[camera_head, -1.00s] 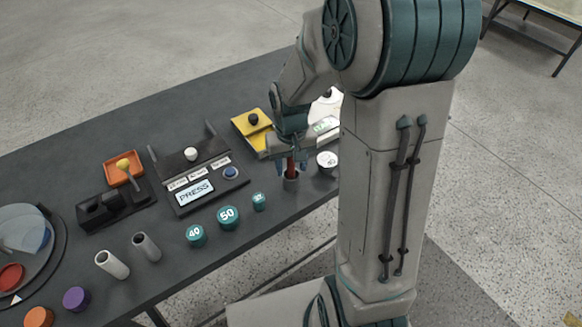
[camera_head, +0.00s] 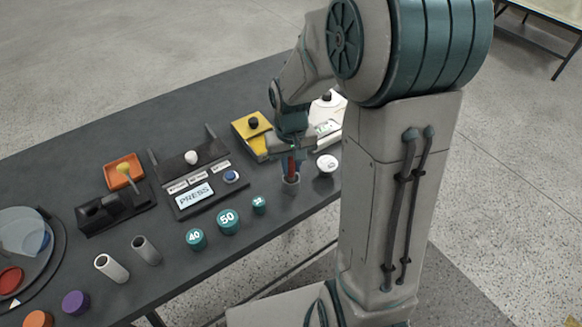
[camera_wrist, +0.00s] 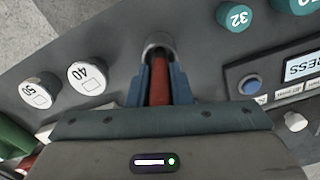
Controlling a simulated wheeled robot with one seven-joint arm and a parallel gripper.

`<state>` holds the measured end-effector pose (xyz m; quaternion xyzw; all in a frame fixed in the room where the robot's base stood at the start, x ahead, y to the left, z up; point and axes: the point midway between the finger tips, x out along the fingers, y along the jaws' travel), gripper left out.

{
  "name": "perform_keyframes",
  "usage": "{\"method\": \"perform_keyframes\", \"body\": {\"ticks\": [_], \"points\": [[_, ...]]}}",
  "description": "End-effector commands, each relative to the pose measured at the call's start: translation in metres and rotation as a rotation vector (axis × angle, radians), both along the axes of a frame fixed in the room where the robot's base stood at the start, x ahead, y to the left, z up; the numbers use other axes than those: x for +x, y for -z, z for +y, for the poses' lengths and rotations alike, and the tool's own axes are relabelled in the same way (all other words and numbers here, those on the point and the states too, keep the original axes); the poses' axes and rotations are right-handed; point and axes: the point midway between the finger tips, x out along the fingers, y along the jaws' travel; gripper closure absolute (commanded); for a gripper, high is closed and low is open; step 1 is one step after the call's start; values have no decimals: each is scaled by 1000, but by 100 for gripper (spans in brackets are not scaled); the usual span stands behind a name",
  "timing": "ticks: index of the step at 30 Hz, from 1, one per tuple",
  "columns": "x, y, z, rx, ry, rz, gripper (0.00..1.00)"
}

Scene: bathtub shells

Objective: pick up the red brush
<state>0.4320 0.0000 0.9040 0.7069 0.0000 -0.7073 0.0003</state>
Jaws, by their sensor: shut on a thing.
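The red brush (camera_head: 291,165) stands upright in a small grey cup (camera_head: 291,185) near the table's right front edge. My gripper (camera_head: 291,162) is above the cup with its fingers around the brush's red shaft. In the wrist view the red brush (camera_wrist: 160,82) lies between the two blue fingers of my gripper (camera_wrist: 160,88), which are shut on it. The round grey cup (camera_wrist: 158,44) shows just past the fingertips. The brush's lower end is hidden, and I cannot tell whether it is still inside the cup.
A white-topped weight (camera_head: 327,163) stands close right of the cup. A yellow box (camera_head: 250,130) is behind.

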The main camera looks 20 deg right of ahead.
Motion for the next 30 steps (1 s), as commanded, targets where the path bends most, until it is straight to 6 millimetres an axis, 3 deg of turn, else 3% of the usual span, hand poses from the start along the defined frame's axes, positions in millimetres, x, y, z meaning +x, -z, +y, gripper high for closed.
{"method": "perform_keyframes", "body": {"ticks": [4,18,24,30], "points": [[1,-28,0,0,0,-6,100],[-51,-77,-74,-1,6,-3,100],[-63,-90,-91,0,2,-2,100],[-67,-94,-96,1,0,0,100]]}}
